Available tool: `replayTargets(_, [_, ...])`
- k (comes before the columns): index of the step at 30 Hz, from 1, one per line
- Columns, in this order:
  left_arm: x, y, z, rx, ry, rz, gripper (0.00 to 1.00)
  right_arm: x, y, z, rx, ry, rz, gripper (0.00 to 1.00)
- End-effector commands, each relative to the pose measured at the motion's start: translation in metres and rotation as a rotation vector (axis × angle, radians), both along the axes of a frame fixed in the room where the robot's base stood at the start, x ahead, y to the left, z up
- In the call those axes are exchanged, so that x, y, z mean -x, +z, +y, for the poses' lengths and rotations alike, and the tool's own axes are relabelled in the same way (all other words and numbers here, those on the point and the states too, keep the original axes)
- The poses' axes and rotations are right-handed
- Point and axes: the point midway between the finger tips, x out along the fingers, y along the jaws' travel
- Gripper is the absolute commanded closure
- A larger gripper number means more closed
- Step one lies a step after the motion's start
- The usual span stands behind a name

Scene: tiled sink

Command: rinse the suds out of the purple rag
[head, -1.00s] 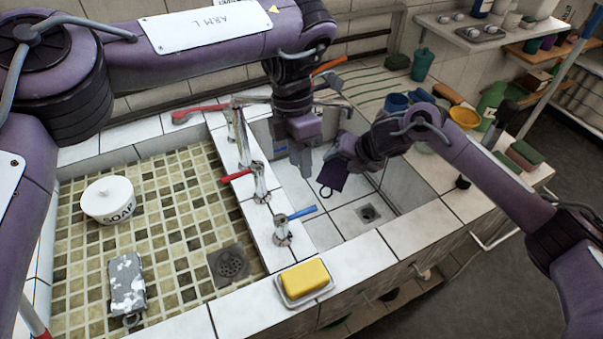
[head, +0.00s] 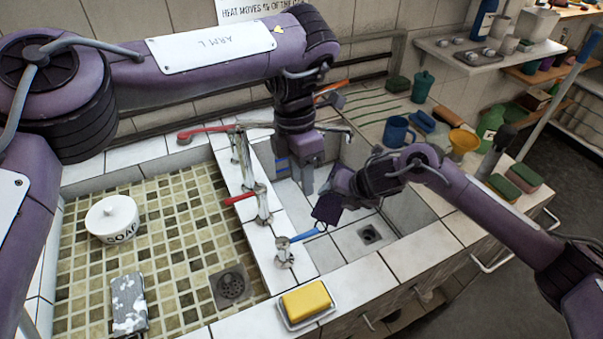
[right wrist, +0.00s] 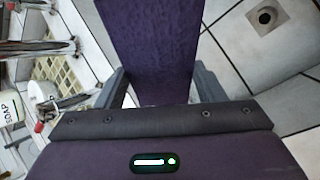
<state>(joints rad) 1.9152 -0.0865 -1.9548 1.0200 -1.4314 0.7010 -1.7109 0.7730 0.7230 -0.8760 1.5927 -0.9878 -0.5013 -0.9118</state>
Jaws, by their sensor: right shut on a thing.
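The purple rag (head: 327,208) hangs from my right gripper (head: 341,188) over the right basin, left of its drain. In the right wrist view the rag (right wrist: 150,50) is flat, dark purple and wrinkled, held between the fingers; I see no white suds on the side that shows. A small dark loop hangs at its lower end. My left gripper (head: 302,172) points down into the back of the right basin, left of the rag; its finger gap is not clear. Taps with a red lever (head: 240,198) and a blue lever (head: 305,235) stand on the divider.
The tiled left basin holds a white soap pot (head: 112,218) and a grey-and-white mottled cloth (head: 129,303). A yellow sponge (head: 306,301) lies in a dish on the front rim. A blue mug (head: 397,131) and yellow bowl (head: 462,143) stand on the right counter.

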Motion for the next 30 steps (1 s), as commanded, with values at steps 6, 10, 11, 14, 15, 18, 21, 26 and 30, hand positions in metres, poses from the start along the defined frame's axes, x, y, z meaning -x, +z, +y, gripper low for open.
replayTargets(6, [0.0,0.007,0.0,0.0,0.0,0.0,0.66,0.016,0.001,0.01,-0.001,0.002,0.001,0.6])
replayTargets(10, [0.0,0.009,0.0,0.0,0.0,0.0,0.66,0.024,0.001,0.015,-0.001,0.0,0.0,0.6])
replayTargets(11, [0.0,0.01,0.0,0.0,0.0,0.0,0.66,0.026,0.001,0.017,-0.001,0.001,0.0,0.6])
replayTargets(14, [0.0,0.011,0.0,0.0,0.0,0.0,0.66,0.03,0.001,0.019,-0.001,0.001,0.0,0.6])
replayTargets(15, [0.0,0.011,0.0,0.0,0.0,0.0,0.66,0.031,0.0,0.019,0.0,0.0,0.001,0.6])
replayTargets(18, [0.0,0.011,0.0,0.0,0.0,0.0,0.66,0.032,0.0,0.02,0.0,0.0,0.0,0.6])
replayTargets(21, [0.0,0.011,0.0,0.0,0.0,0.0,0.66,0.032,0.0,0.02,0.0,0.0,0.0,0.6])
replayTargets(26, [0.0,0.011,0.0,0.0,0.0,0.0,0.66,0.032,0.0,0.02,0.0,0.0,0.0,0.6])
replayTargets(30, [0.0,0.011,0.0,0.0,0.0,0.0,0.66,0.031,0.0,0.02,-0.001,0.0,0.0,0.6])
